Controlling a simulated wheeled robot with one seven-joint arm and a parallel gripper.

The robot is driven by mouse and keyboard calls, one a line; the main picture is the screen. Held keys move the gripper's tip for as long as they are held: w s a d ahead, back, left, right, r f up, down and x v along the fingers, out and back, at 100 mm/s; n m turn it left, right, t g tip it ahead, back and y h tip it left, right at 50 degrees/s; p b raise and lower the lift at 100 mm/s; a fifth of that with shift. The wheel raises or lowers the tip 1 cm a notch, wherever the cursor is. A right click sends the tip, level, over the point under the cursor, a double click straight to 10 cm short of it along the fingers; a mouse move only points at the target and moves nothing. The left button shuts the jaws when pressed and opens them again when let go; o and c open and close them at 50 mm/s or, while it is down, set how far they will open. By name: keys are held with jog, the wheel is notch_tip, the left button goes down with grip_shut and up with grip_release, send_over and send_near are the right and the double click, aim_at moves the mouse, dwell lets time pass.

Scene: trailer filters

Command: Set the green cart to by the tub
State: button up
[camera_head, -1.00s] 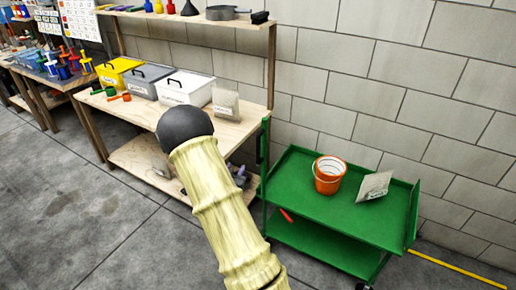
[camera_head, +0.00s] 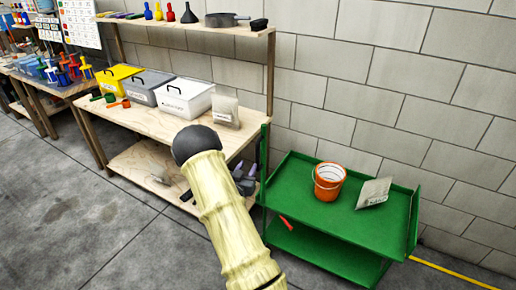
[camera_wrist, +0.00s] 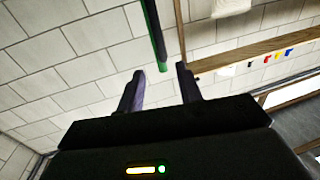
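The green cart (camera_head: 340,222) is a two-shelf trolley standing at the right against the block wall. An orange bucket (camera_head: 329,180) and a small pale packet (camera_head: 374,192) rest on its top shelf. My gripper (camera_head: 243,175) is just left of the cart's left end, partly hidden behind my arm. In the wrist view my gripper (camera_wrist: 160,72) has its two dark fingers apart, with a green upright bar (camera_wrist: 154,35) of the cart showing between and beyond the tips. I cannot tell whether they touch.
The wooden workbench (camera_head: 150,122) with a lower shelf stands left of the cart, close to its left end. Another bench (camera_head: 50,82) with colourful items is at far left. Grey concrete floor (camera_head: 70,210) lies open in front. A yellow floor line (camera_head: 450,270) runs at right.

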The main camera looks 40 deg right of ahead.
aim_at(257, 150)
jog(key=p+x, duration=0.1)
jog(key=x, duration=1.1)
jog(key=shift+w+d+p, duration=0.15)
jog(key=shift+d+p, duration=0.1)
jog(key=shift+p, duration=0.05)
grip_shut()
